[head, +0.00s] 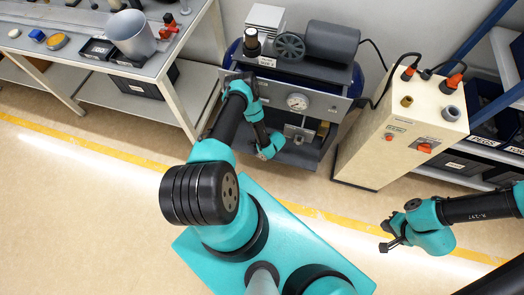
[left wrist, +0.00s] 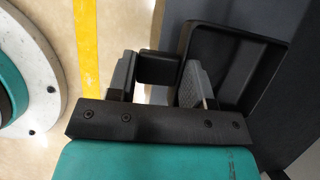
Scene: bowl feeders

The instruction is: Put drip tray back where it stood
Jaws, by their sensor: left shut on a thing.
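The drip tray (left wrist: 236,62) is a black, shallow, square tray with a raised rim. In the left wrist view, its small black tab (left wrist: 157,67) sits between the two grey fingers of my left gripper (left wrist: 157,82), which is shut on it. In the head view, my left gripper (head: 270,150) is low in front of the compressor unit (head: 298,102), below its gauge. The tray is hard to tell from the dark base there. My right gripper (head: 388,236) is open and empty above the floor at the right.
A cream cabinet (head: 385,150) with hoses and knobs stands right of the compressor. A workbench (head: 175,52) with a grey cup (head: 131,34) is at the left. Shelves with dark bins (head: 478,140) are at the right. The floor around the yellow line (head: 90,150) is clear.

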